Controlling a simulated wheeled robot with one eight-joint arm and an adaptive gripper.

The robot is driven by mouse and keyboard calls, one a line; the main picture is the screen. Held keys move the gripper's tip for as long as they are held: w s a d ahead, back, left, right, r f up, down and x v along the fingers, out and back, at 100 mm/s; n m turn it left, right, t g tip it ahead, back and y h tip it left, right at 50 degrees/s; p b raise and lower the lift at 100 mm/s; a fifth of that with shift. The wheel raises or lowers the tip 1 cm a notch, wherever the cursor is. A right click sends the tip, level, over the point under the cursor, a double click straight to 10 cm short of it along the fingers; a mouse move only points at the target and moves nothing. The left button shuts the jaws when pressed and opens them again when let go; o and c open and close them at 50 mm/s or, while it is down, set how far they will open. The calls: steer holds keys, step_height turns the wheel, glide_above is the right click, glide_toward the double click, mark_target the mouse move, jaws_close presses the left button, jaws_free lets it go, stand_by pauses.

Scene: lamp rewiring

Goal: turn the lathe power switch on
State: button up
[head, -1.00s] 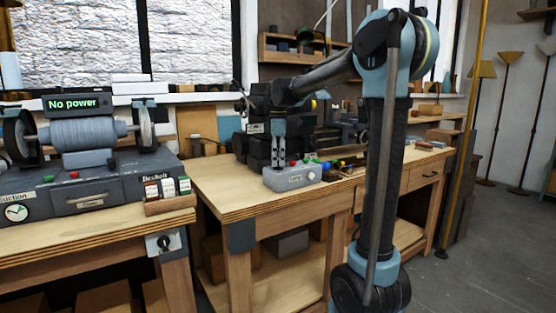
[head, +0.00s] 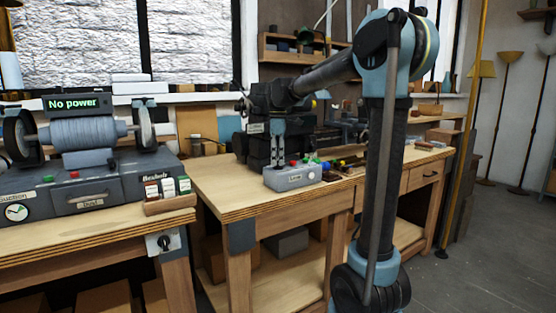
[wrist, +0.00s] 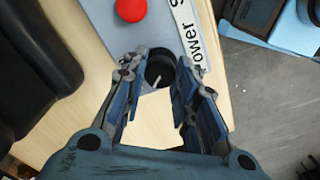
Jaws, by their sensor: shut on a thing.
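The power switch is a black round knob (wrist: 159,68) with a pale pointer line, in the wrist view. It sits on a grey control box (wrist: 100,12) beside a red button (wrist: 130,9) and a white label (wrist: 188,32) reading "Power S…", cut off at the frame edge. My gripper (wrist: 158,75) is shut on the knob, with one finger on each side of it. In the head view the grey control box (head: 291,180) stands at the front of the right bench, and my gripper (head: 278,153) reaches down over it. The knob is hard to make out there.
A machine with a "No power" display (head: 77,103) stands on the left bench. A small rack of boxes (head: 168,206) and a rotary switch (head: 163,242) are at that bench's corner. Small coloured items (head: 350,162) lie right of the control box. The bench top's front left is clear.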

steer(key=m, duration=0.4)
steer(key=shift+w, duration=0.15)
steer(key=m, duration=0.4)
steer(key=shift+m, duration=0.4)
steer(key=m, duration=0.4)
steer(key=shift+m, duration=2.1)
steer(key=o, duration=1)
steer(key=shift+o, duration=0.2)
step_height(320, 180, up, 12)
